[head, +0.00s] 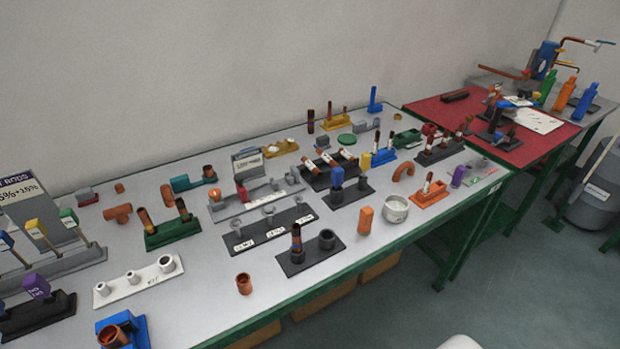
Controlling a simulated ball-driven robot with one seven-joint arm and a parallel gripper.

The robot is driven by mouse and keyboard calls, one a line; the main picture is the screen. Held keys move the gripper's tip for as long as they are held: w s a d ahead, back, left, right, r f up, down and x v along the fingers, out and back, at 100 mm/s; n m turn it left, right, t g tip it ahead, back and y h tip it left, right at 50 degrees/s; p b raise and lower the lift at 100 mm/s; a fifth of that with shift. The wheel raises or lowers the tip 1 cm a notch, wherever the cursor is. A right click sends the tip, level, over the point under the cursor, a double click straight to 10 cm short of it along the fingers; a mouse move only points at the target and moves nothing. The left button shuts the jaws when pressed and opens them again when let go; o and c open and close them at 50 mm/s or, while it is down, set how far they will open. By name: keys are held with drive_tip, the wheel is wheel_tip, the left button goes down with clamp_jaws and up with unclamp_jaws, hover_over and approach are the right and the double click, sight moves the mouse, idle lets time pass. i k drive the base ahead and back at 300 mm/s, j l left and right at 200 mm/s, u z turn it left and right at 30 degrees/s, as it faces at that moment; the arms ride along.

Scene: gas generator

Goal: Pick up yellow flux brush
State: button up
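A yellow-headed, brush-like tool (36,228) stands at the left edge of the head view, and it looks like the yellow flux brush. Its thin handle slants down to the right into a long grey holder (70,263). A grey upright plate is close behind the yellow head. My gripper is not in view.
A purple-headed piece (36,285) stands in a black holder in front. A sign (20,190) stands behind. A white holder (140,281) and a green holder (168,234) are to the right. Bare grey tabletop (210,305) shows near the front edge.

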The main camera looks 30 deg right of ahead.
sight(366, 157)
drive_tip(key=i+j, duration=0.3)
drive_tip(key=i+j+z, duration=0.15)
drive_tip(key=i+j, duration=0.2)
drive_tip(key=j, duration=0.2)
